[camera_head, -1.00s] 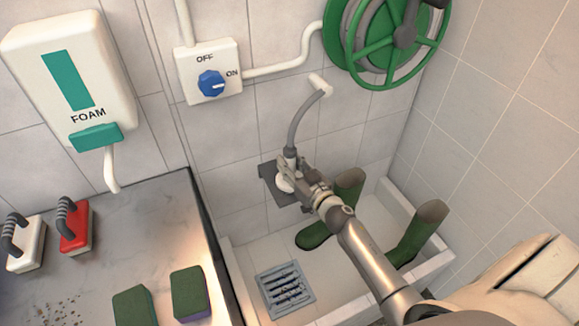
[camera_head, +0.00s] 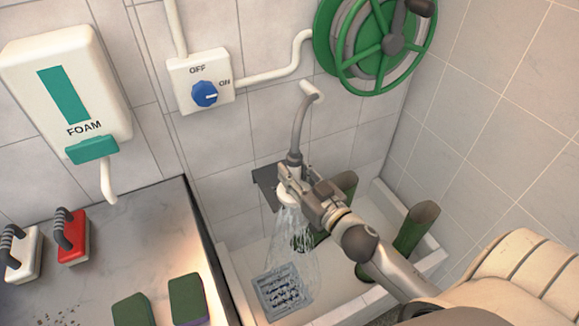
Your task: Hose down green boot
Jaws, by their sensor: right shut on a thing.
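My right gripper (camera_head: 297,186) is shut on the shower head (camera_head: 287,197) in the head view, above the basin (camera_head: 236,282). Water (camera_head: 291,228) sprays down from the head over the floor drain (camera_head: 262,288). One green boot (camera_head: 346,184) stands in the basin behind my gripper, which partly hides it. Its toe shows through or behind the spray; I cannot tell how much water hits it. A second green boot (camera_head: 414,228) stands upright to the right, its foot partly behind my arm. The blue knob (camera_head: 205,94) points towards ON. My left gripper is out of view.
A grey hose (camera_head: 298,125) runs from a wall pipe to the head. A counter (camera_head: 150,225) on the left holds brushes and sponges. A foam dispenser (camera_head: 65,90) and green hose reel (camera_head: 385,45) are on the wall.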

